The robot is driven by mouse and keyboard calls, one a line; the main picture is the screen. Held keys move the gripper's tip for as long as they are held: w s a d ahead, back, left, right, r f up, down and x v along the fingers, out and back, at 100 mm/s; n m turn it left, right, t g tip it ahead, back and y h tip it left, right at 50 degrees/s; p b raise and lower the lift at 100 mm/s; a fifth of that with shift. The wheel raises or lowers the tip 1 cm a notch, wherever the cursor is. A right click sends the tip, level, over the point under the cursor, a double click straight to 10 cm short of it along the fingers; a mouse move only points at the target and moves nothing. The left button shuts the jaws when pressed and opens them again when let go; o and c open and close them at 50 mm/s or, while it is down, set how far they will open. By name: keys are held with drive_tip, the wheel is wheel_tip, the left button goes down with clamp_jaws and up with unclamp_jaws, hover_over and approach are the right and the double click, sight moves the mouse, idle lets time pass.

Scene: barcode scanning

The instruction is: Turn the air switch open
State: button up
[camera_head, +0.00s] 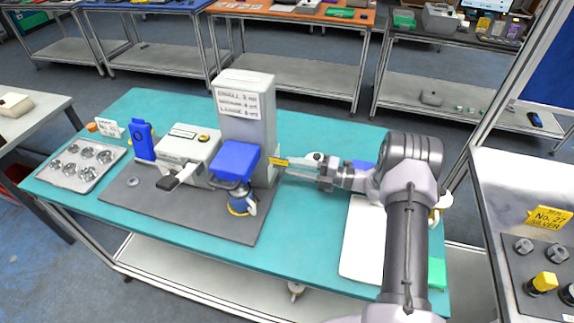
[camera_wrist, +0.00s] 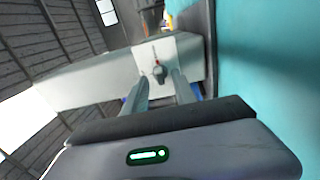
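The air switch (camera_wrist: 160,70) is a small grey knob with a red mark above it, on the pale side face of the machine (camera_wrist: 85,80). In the head view, the tall grey-white machine (camera_head: 246,108) stands on a dark mat, and the switch itself cannot be made out. My gripper (camera_head: 288,172) reaches in from the right to the machine's right side. In the wrist view my gripper (camera_wrist: 160,77) is open, its two fingers apart, with the knob between the tips in the picture. I cannot tell whether the tips are around the knob or just short of it.
A yellow label (camera_head: 280,161) sits by my fingertips. A blue-topped press part (camera_head: 235,160) stands left of the gripper. A white board (camera_head: 361,240) lies under my arm. A tray of metal parts (camera_head: 83,165) is at the left. The teal table (camera_head: 330,125) is clear behind.

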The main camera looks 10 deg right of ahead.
drive_tip(key=v, duration=0.5)
drive_tip(key=s+a+r+n+g+h+b, duration=0.45)
drive_tip(key=s+a+r+n+g, duration=0.25)
drive_tip(key=s+a+r+n, duration=0.75)
drive_tip(key=s+d+n+t+h+b, duration=0.1)
drive_tip(key=s+n+h, duration=0.3)
drive_tip(key=s+n, duration=0.4)
drive_tip(key=s+d+n+t+h+b, duration=0.1)
drive_tip(key=s+n+t+h+b, duration=0.1)
drive_tip(key=s+n+h, duration=0.3)
drive_tip(key=s+n, duration=0.4)
drive_tip(key=n, duration=0.6)
drive_tip(key=shift+s+d+r+t, duration=0.15)
drive_tip(key=shift+d+r+t, duration=0.15)
drive_tip(key=shift+r+t, duration=0.1)
